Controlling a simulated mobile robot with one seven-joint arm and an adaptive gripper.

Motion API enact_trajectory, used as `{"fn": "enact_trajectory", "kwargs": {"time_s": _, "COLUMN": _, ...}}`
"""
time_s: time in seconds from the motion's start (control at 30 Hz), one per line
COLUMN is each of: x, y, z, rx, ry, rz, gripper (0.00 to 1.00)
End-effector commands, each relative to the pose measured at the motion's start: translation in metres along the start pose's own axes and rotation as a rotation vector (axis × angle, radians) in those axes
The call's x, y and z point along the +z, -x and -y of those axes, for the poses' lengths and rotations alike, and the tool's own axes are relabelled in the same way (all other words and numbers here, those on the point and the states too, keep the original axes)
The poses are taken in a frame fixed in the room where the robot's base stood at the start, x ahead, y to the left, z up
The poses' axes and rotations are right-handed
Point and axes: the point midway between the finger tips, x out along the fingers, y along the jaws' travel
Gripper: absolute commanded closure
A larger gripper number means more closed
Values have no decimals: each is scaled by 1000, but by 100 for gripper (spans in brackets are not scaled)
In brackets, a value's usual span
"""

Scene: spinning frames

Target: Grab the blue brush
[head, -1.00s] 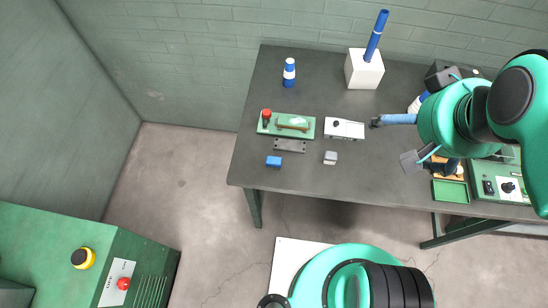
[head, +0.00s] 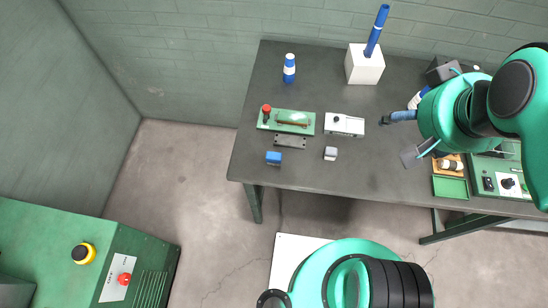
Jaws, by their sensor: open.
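A darker blue rod (head: 377,30) stands tilted in a white block (head: 365,66) at the back of the table.
On the dark table (head: 300,185) are a blue-and-white bottle (head: 289,68), a green device (head: 286,121), a white box (head: 345,124), a blue block (head: 273,158) and a grey block (head: 330,153). A green tray (head: 450,187) lies at the right. The table's front left is mostly clear.

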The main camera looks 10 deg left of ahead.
Motion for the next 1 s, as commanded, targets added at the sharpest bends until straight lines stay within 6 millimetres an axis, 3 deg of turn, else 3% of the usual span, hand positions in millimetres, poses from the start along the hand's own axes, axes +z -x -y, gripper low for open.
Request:
{"fn": "enact_trajectory", "kwargs": {"time_s": 0.27, "x": -13, "y": -11, "z": 12, "rx": -23, "ry": -1, "rz": 57, "gripper": 36}}
{"fn": "enact_trajectory", "kwargs": {"time_s": 0.47, "x": -33, "y": -32, "z": 36, "rx": -53, "ry": -3, "rz": 152, "gripper": 36}}
{"fn": "enact_trajectory", "kwargs": {"time_s": 0.7, "x": -55, "y": -69, "z": 73, "rx": -82, "ry": -8, "rz": 288, "gripper": 36}}
{"fn": "enact_trajectory", "kwargs": {"time_s": 1.0, "x": -68, "y": -124, "z": 127, "rx": -94, "ry": -9, "rz": 461, "gripper": 36}}
